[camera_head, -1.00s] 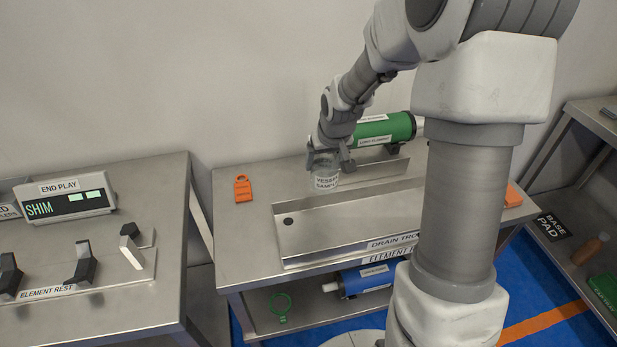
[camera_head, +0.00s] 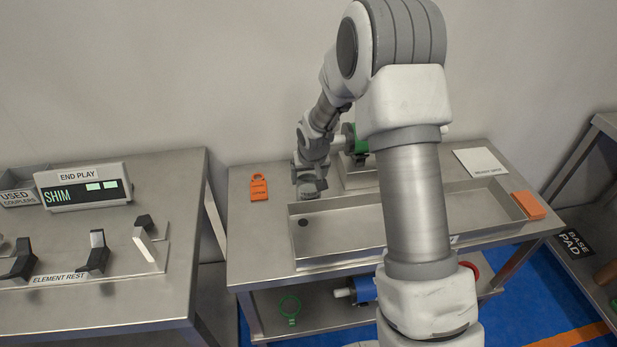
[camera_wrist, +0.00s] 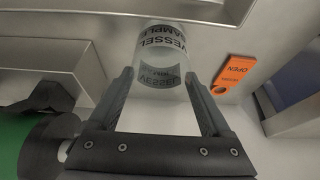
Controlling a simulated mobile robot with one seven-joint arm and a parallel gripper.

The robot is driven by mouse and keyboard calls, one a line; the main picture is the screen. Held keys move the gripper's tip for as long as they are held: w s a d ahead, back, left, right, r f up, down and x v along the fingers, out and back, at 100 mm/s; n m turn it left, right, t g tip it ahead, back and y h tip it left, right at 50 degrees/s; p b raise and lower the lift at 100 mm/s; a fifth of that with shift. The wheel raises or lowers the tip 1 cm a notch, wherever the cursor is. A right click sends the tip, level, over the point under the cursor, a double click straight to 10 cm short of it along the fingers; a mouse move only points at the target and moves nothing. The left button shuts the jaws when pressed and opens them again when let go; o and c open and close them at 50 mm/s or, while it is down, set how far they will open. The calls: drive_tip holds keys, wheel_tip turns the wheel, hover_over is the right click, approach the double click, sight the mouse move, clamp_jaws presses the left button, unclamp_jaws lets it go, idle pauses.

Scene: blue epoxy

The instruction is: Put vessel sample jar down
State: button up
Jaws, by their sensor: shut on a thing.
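The vessel sample jar (camera_wrist: 163,42) is a clear jar with a pale label, seen between the fingers in the wrist view. My gripper (camera_wrist: 157,82) is shut on it. In the head view my gripper (camera_head: 308,172) points down behind the back left of the drain trough, with the jar (camera_head: 308,189) low at the steel bench top. I cannot tell whether the jar's base touches the bench. My fingers and wrist partly hide it in the head view.
The drain trough (camera_head: 299,238) lies just in front of the jar. An orange tag (camera_head: 259,188) lies to the left; it also shows in the wrist view (camera_wrist: 233,78). A green cylinder (camera_head: 354,140) rests behind, to the right. Bare bench (camera_head: 243,235) lies left of the trough.

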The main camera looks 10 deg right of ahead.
drive_tip(key=o, duration=1)
drive_tip(key=shift+f, duration=0.15)
drive_tip(key=o, duration=0.3)
